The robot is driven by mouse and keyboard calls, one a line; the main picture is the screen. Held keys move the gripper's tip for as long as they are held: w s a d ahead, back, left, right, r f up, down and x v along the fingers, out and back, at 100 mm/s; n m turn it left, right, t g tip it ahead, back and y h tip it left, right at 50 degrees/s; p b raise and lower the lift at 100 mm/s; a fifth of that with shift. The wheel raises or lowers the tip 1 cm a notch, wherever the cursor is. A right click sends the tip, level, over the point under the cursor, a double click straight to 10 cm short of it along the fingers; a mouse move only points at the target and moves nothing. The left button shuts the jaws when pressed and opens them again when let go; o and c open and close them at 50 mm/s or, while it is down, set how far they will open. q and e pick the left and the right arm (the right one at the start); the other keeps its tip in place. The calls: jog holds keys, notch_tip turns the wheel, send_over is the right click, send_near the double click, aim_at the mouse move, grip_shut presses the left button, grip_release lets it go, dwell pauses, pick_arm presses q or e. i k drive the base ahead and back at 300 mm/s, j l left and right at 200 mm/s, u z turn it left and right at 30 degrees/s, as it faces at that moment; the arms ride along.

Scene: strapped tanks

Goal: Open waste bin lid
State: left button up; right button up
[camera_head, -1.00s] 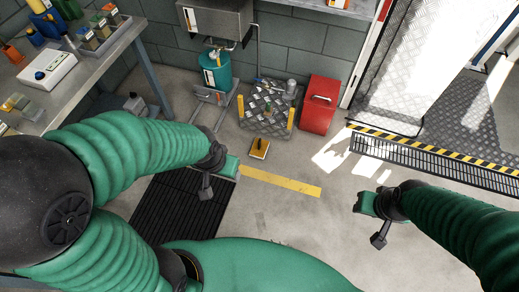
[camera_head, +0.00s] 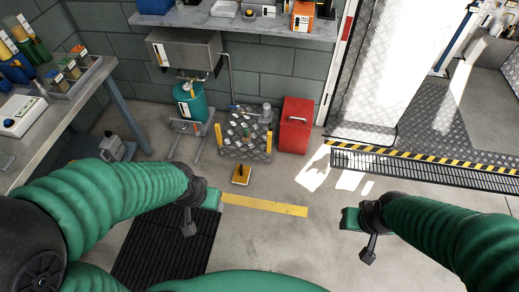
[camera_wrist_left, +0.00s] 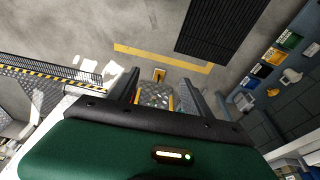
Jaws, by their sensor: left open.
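A red box-shaped bin (camera_head: 295,125) stands on the floor against the back wall, its top closed and a pale handle on its upper front. My left gripper (camera_head: 188,222) hangs over the floor in front of and left of the bin, well apart from it. In the left wrist view its two dark fingers (camera_wrist_left: 166,88) are apart with nothing held between them. My right gripper (camera_head: 367,248) hangs over the floor to the right, clear of the bin; its finger gap cannot be made out.
A metal-plate platform (camera_head: 244,145) with yellow posts stands left of the bin, beside a teal tank (camera_head: 190,103). A yellow block (camera_head: 241,174) sits on the floor. A workbench (camera_head: 60,115) is at left, a shelf (camera_head: 225,25) above. Floor before the bin is clear.

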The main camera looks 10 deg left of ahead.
aim_at(297, 112)
jog(key=i+j+z, duration=0.2)
jog(key=i+j, duration=1.95)
